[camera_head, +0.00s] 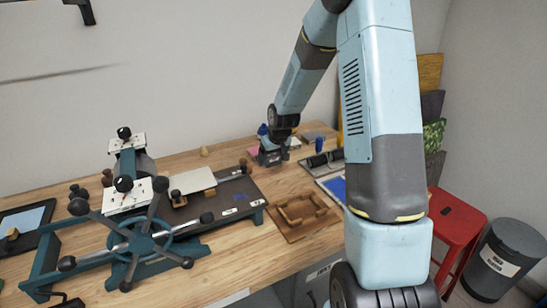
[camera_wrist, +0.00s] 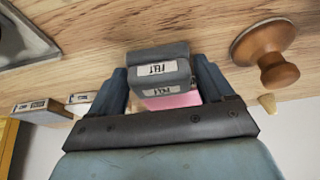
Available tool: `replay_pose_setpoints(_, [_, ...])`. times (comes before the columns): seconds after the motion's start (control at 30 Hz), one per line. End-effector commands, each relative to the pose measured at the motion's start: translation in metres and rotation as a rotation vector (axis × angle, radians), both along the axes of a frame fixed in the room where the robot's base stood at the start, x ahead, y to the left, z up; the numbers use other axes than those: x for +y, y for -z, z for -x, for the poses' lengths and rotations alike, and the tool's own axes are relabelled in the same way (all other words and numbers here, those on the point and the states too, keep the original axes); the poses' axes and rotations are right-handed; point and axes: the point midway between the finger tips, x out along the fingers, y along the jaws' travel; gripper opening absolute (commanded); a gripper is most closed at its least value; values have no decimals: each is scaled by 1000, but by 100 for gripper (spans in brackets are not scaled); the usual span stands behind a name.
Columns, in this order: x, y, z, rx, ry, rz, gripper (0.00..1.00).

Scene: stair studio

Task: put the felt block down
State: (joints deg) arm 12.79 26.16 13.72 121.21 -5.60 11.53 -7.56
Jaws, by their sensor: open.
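The felt block (camera_wrist: 158,68) is grey with white labels, one of them upside down in the wrist view. It lies between the two fingers of my gripper (camera_wrist: 164,82), which are open on either side of it. Whether a finger still touches it is hard to tell. A pink piece (camera_wrist: 172,100) shows just behind the block. In the head view my gripper (camera_head: 270,155) is low over the back of the wooden bench (camera_head: 235,158). The block is too small and covered there to make out clearly.
A wooden knob (camera_wrist: 266,52) stands right of the gripper in the wrist view. Small labelled blocks (camera_wrist: 36,107) lie to its left. In the head view, a press with a spoked wheel (camera_head: 150,240) fills the left, and a wooden frame (camera_head: 300,212) lies in front of the gripper.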

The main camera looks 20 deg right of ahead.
Motion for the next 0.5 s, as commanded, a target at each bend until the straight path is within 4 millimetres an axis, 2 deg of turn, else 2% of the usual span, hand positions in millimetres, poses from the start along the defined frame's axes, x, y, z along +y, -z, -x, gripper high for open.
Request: replay_pose_setpoints(0.5, [-7,-79,31,-4,2,1,93])
